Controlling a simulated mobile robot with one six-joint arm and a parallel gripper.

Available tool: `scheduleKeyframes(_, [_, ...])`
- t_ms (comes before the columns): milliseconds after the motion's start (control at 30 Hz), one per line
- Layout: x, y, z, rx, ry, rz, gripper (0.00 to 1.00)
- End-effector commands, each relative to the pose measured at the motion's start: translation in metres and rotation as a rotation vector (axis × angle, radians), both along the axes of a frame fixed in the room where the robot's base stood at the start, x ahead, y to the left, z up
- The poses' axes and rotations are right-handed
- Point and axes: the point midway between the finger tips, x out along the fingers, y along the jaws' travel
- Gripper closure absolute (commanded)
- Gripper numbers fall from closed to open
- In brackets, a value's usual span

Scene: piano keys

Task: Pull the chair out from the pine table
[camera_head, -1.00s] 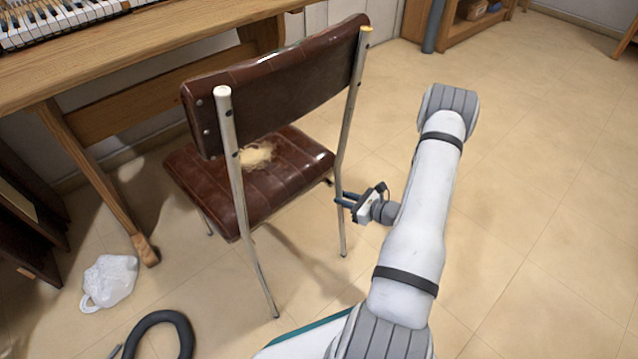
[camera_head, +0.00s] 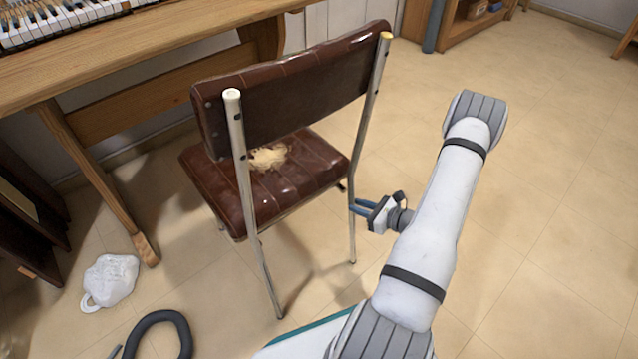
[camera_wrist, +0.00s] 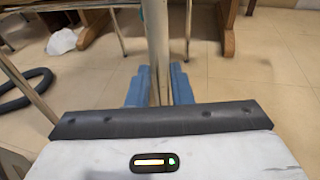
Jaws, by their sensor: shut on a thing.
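The chair (camera_head: 300,180) has a dark red-brown padded seat and backrest on metal tube legs. Its seat cover is torn, with pale stuffing showing. It stands upright, with its back toward me, in front of the pine table (camera_head: 150,60) and apart from its near leg. My gripper (camera_head: 357,207) is at the chair's right rear leg, below seat height. In the wrist view, the blue fingers (camera_wrist: 159,90) are shut around the metal leg (camera_wrist: 157,40), which rises between them. The exact contact on the leg is partly hidden.
Piano keys (camera_head: 60,22) lie on the table top. A white plastic bag (camera_head: 110,280) and a black hose (camera_head: 160,320) are on the floor at the lower left. A wooden shelf (camera_head: 470,30) stands at the back. The tiled floor (camera_head: 560,200) at the right is clear.

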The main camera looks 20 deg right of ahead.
Motion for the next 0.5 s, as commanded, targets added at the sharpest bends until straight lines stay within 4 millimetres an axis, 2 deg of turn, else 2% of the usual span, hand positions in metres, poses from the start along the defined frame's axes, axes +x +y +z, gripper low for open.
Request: scheduleKeyframes(500, [-0.027,-0.018,0.000,-0.001,0.001,-0.005,1.00])
